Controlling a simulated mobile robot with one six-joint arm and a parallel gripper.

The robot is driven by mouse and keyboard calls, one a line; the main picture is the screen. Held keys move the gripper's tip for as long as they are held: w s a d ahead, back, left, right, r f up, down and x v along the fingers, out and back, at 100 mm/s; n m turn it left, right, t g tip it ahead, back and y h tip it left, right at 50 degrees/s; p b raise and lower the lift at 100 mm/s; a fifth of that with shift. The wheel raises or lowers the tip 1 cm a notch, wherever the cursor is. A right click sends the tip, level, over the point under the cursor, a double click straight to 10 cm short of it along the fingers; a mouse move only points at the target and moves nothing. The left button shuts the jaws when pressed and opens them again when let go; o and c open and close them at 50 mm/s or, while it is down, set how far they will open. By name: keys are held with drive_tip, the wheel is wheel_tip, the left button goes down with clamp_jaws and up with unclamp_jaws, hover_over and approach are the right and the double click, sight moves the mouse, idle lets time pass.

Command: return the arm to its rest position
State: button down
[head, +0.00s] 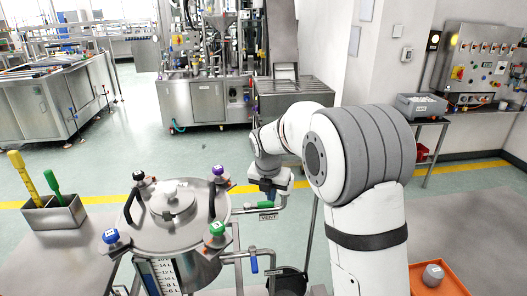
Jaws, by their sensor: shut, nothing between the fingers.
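My arm (362,225) rises at the right of the head view and bends over to the left. Its wrist end hangs beside the steel vessel (158,240), to the right of the vessel's lid. My gripper (268,190) is small and dark at the end of the wrist, pointing down above the pipe with the VENT label (268,217). It is shut with nothing visible in it. The fingertips are hard to make out, and I cannot tell how far they are from the pipe.
The vessel has black, purple, blue and green knobs around its lid. A steel box (54,214) with yellow and green tools stands at left. An orange tray (450,284) with a grey object (433,275) lies at lower right. A filling machine (205,95) stands behind open floor.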

drive_tip(key=s+d+r+m, duration=0.4)
drive_tip(key=s+m, duration=0.4)
drive_tip(key=s+d+r+m, duration=0.4)
drive_tip(key=s+m, duration=0.4)
drive_tip(key=s, duration=0.1)
drive_tip(key=s+d+f+m+y, duration=0.1)
drive_tip(key=s+d+m, duration=0.2)
drive_tip(key=s+m, duration=1.2)
drive_tip(key=shift+s+f+m+t, duration=0.2)
drive_tip(key=shift+s+m+t, duration=0.05)
drive_tip(key=shift+m+t, duration=0.15)
drive_tip(key=shift+d, duration=0.1)
